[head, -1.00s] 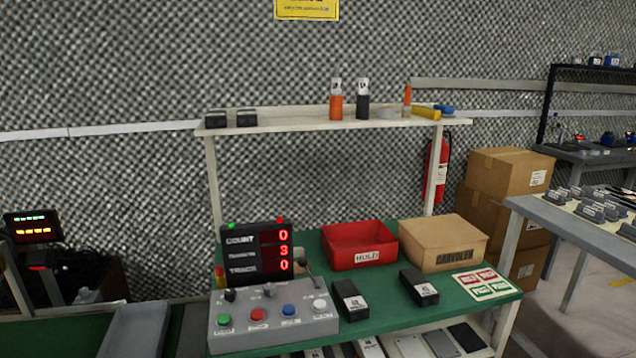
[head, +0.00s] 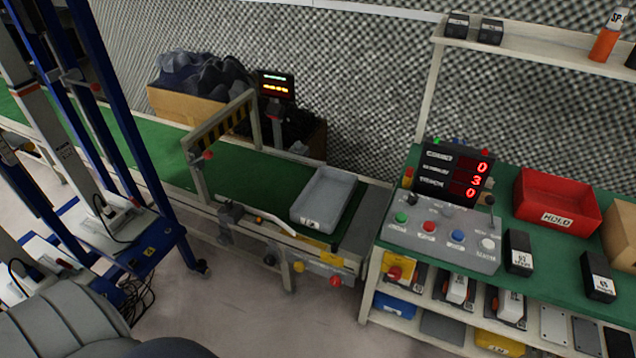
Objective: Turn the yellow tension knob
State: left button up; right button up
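A small round yellow knob (head: 298,267) shows on the front side of the conveyor (head: 372,235), low near its right end. It is small, and I cannot read its setting. A red knob (head: 335,281) is to its right, beside a yellow label (head: 331,260). Neither of my grippers is in view. Nothing is seen touching the yellow knob.
A grey tray (head: 298,212) lies on the conveyor's green belt. The workbench at right carries a grey button panel (head: 440,240), a counter display (head: 452,172) and a red HOLD bin (head: 556,202). A blue-framed machine (head: 165,245) stands at left. Floor before the conveyor is clear.

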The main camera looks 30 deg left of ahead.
aim_at(299, 266)
jog(key=u, duration=1)
